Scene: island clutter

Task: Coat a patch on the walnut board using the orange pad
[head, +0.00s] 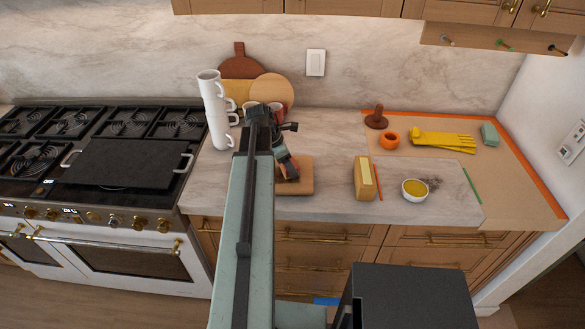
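A brown wooden board (303,187) lies flat near the counter's front edge, in the middle of the head view. My gripper (288,170) points down over its left part. A small orange-red patch shows at the gripper's tip; I cannot tell whether it is a held pad or part of the gripper. My arm hides the board's left end, and the fingers are too small to read. A small round orange thing with a dark centre (389,140) sits on the tan mat at the right. A white bowl of yellow contents (414,189) stands at the front right.
White stacked mugs (215,110) stand left of my arm, beside the stove (120,205). Round boards (272,92) lean on the back wall. A tan block (364,180) stands right of the board. A plunger-like thing (376,119) and yellow gloves (442,139) lie farther right.

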